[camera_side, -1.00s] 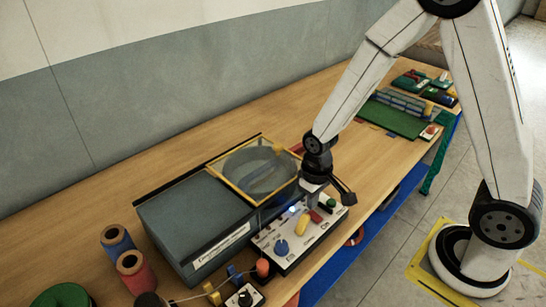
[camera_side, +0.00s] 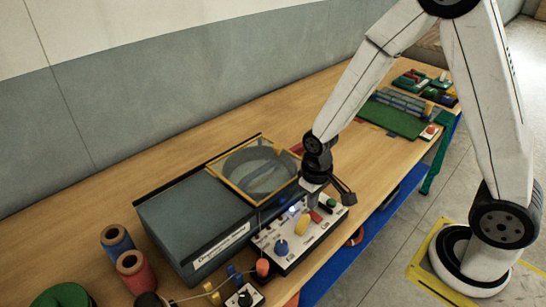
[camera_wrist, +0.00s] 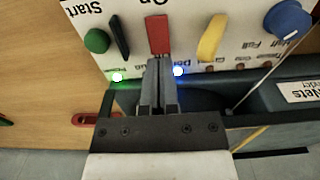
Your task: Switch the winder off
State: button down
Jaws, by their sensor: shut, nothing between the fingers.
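The winder is a dark grey box (camera_side: 190,222) with a yellow-framed clear cover (camera_side: 222,183) over a round drum. Its white control panel (camera_side: 268,239) carries a red rocker or lever (camera_wrist: 158,35) under the label "On", a yellow lever (camera_wrist: 212,37), a blue knob (camera_wrist: 288,20), a small black switch (camera_wrist: 119,37) and a green button (camera_wrist: 97,41) near "Start". A green light (camera_wrist: 117,77) and a blue light (camera_wrist: 178,71) are lit. My gripper (camera_wrist: 158,62) is shut and empty, its tips at the near end of the red control. I cannot tell whether they touch.
Blue and red spools (camera_side: 131,265) stand to the left of the winder. An orange knob (camera_side: 262,267) and a small dial box (camera_side: 245,297) sit in front, with a line running past. A green mat (camera_side: 392,119) lies farther right. Bare wood lies behind the winder.

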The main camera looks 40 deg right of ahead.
aim_at(312, 213)
jog(key=shift+f, duration=1.25)
dwell(1.5)
jog(key=shift+r, duration=3.55)
jog(key=s+d+r+t, duration=0.1)
jog(key=s+r+t, duration=0.1)
jog(key=s+r, duration=0.2)
jog(key=shift+s+d+t, duration=0.3)
jog(key=shift+s+d, duration=0.1)
jog(key=shift+f, duration=0.1)
